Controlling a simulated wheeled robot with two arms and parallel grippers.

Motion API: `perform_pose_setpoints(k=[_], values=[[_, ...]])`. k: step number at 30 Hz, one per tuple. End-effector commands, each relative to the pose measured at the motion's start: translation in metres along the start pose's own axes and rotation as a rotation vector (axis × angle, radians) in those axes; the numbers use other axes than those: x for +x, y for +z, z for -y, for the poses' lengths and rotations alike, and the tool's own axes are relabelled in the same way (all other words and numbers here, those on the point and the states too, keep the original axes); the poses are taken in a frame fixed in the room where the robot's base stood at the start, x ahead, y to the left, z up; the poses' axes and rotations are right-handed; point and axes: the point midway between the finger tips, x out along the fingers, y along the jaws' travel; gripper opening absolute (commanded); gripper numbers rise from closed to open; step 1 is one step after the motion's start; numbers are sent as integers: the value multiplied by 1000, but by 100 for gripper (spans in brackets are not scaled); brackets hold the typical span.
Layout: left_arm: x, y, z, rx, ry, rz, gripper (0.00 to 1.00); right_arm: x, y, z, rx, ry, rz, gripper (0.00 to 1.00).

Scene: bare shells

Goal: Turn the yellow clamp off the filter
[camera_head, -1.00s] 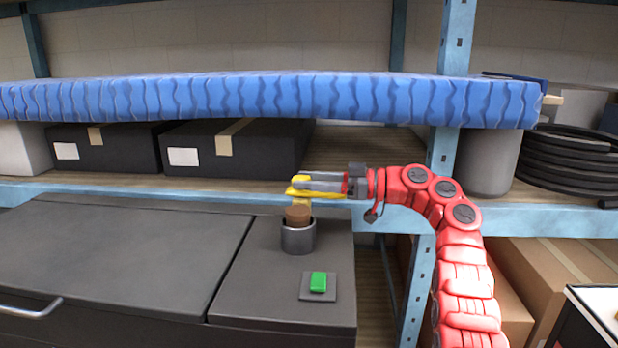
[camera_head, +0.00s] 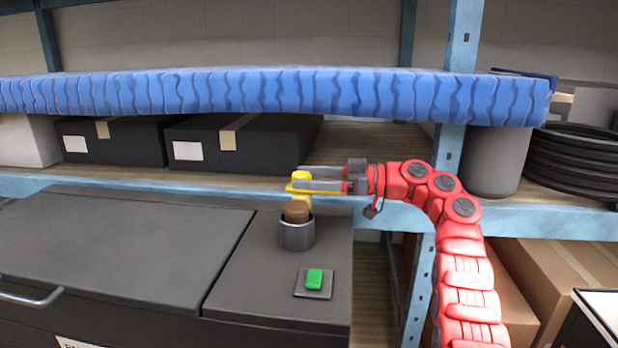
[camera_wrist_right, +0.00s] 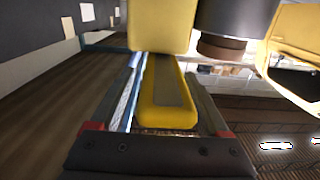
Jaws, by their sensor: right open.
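The yellow clamp (camera_head: 301,199) stands above the brown filter (camera_head: 296,213), which sits in a grey metal cup (camera_head: 297,236) on the dark cabinet. My right gripper (camera_head: 297,178) comes in level from the right, its fingers spread to either side of the clamp's upper part. In the right wrist view, a yellow bar of the clamp (camera_wrist_right: 168,105) lies between the open fingers of my right gripper (camera_wrist_right: 164,75), with a yellow block beyond it. The brown end of the filter (camera_wrist_right: 221,47) shows at the upper right there. The left gripper is out of view.
A green button (camera_head: 314,279) on a grey plate is in front of the cup on the cabinet top (camera_head: 250,280). A blue ribbed beam (camera_head: 270,92) runs above the shelf. Black boxes (camera_head: 245,141) stand behind. A blue shelf post (camera_head: 452,100) rises behind my arm.

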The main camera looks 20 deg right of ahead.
Motion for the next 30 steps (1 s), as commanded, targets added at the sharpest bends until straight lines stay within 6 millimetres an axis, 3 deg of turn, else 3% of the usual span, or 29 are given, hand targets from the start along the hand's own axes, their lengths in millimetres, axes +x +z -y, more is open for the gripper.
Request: perform_pose_setpoints(k=[6, 10, 22, 28, 30], values=[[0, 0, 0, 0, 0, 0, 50, -2, -1, 0, 0, 1, -1, 79], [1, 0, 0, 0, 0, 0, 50, -16, -1, 0, 0, 2, 0, 79], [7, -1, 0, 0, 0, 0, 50, -118, -4, 0, 1, 4, -4, 79], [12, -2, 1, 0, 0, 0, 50, -148, -4, 1, 2, 2, -4, 79], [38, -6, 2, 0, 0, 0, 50, -154, -12, -1, 3, 2, 0, 79]])
